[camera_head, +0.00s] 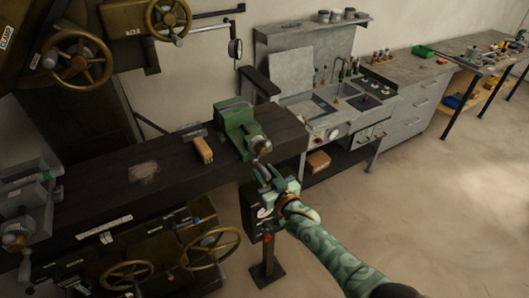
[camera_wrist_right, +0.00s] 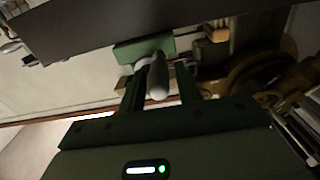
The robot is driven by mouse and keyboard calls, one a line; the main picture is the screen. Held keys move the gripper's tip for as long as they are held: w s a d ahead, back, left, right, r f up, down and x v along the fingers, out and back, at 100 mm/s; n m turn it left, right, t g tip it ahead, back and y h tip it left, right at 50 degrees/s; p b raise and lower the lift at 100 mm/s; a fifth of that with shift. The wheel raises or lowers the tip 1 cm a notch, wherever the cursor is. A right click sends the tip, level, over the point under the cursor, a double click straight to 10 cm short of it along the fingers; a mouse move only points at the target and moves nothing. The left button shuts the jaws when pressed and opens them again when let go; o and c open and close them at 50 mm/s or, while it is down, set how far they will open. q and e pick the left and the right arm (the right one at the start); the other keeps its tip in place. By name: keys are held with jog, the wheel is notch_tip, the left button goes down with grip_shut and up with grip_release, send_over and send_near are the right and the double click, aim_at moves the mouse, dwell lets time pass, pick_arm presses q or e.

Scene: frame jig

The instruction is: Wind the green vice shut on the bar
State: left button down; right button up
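The green vice (camera_head: 238,128) is fixed on the dark workbench near its right end. Its grey screw head and handle (camera_head: 263,146) face toward me. In the right wrist view the vice body (camera_wrist_right: 145,48) is upside down, with the rounded grey handle end (camera_wrist_right: 158,80) in front. My right gripper (camera_head: 264,172) is just in front of the handle. Its fingers (camera_wrist_right: 160,92) are apart, with the handle end showing between them; I see gaps at both sides. I cannot make out a bar in the jaws. My left gripper is not in view.
A wooden block (camera_head: 203,150) lies on the dark bench (camera_head: 125,180) left of the vice. A grey vice (camera_head: 35,205) stands at the far left. Brass handwheels (camera_head: 127,276) are at the lower left. A sink unit (camera_head: 335,105) stands behind right. The floor at right is clear.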

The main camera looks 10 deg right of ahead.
jog(key=shift+o, duration=1.3)
jog(key=shift+f, duration=0.1)
jog(key=p+v, duration=0.2)
jog(key=v, duration=0.1)
jog(key=p+v, duration=0.2)
jog(key=v, duration=0.2)
jog(key=shift+r+p, duration=0.25)
jog(key=shift+p, duration=0.1)
jog(key=shift+s+d, duration=0.15)
jog(key=shift+s, duration=0.1)
jog(key=shift+f, duration=0.2)
jog(key=shift+f, duration=0.1)
